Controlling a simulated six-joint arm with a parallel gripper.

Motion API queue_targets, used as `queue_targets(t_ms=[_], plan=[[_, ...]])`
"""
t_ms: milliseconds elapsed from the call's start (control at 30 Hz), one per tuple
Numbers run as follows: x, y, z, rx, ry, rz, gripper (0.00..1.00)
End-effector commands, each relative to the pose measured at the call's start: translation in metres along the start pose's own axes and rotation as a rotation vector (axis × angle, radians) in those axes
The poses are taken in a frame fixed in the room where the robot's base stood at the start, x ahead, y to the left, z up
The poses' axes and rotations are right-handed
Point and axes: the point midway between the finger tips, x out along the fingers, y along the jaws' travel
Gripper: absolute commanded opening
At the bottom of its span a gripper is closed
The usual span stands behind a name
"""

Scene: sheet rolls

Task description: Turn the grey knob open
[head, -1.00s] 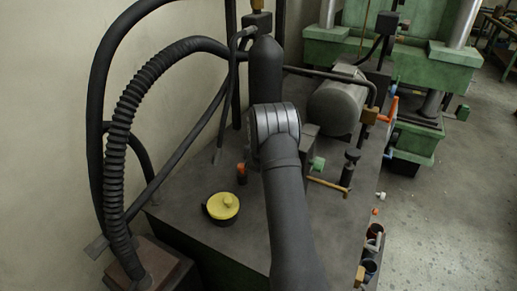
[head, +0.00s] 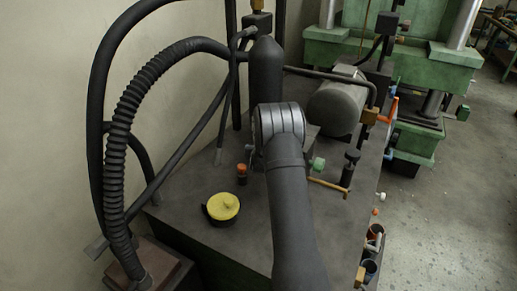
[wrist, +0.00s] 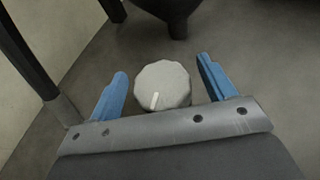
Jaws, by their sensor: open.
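In the wrist view, the grey knob (wrist: 163,86) is round with a scalloped edge. A pale pointer line on its top runs toward the near edge, slightly left. My gripper (wrist: 162,68) is open, with one blue finger on each side of the knob. I cannot tell how high the fingers are relative to the knob. In the head view, my arm hides the knob and the gripper.
On the dark tank top (head: 185,235) are a yellow cap (head: 222,207) and a small orange-topped part (head: 241,172). A tall black cylinder (head: 265,80) and a grey motor (head: 337,103) stand behind my arm. Thick black hoses (head: 118,150) loop at the left.

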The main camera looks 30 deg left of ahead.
Motion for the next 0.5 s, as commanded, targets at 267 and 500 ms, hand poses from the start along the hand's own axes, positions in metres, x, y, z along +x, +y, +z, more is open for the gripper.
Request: queue_targets(t_ms=[267,500], plan=[[-0.012,0.0,-0.001,0.0,0.003,-0.001,0.76],[-0.054,0.0,0.0,-0.002,0.003,-0.004,0.76]])
